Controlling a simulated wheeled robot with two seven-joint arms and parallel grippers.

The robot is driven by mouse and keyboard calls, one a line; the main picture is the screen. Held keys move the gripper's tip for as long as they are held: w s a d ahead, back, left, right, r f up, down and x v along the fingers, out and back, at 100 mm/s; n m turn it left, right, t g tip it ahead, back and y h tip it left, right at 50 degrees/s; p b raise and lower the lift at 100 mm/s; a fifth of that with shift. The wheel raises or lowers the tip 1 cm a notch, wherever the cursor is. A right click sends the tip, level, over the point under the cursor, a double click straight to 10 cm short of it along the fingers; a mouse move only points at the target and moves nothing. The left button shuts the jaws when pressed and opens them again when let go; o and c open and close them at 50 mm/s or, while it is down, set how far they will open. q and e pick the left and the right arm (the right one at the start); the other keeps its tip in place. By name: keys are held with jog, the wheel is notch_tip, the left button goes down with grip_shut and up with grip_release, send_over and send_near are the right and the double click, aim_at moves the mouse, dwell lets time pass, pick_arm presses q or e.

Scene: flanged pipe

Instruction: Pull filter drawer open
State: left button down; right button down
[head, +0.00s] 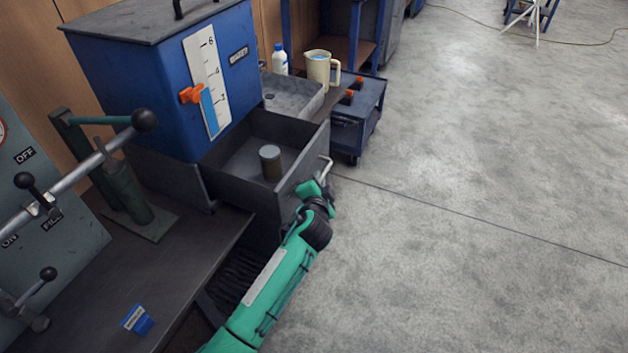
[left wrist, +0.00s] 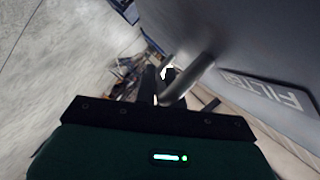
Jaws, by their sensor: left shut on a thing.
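The grey filter drawer (head: 302,170) stands pulled out beneath the blue tank (head: 165,85). A dark cylinder with a pale top (head: 271,163) stands upright inside it. The drawer's bar handle (head: 328,166) is on its front. My left gripper (head: 318,187) is at that handle, shut on it. In the left wrist view the handle (left wrist: 192,78) runs between the dark fingers (left wrist: 156,84), beside the drawer front with its FILTER label (left wrist: 272,92). My right gripper is in neither view.
A grey tray (head: 290,95), a white bottle (head: 280,62) and a cream jug (head: 319,68) are behind the drawer. A bench (head: 190,250) with levers and a blue box (head: 137,320) is at left. The floor (head: 480,200) at right is clear.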

pick_arm(q)
jog(key=c, duration=1.5)
grip_release()
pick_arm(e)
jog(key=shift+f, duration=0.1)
pick_arm(q)
jog(key=shift+s, duration=0.1)
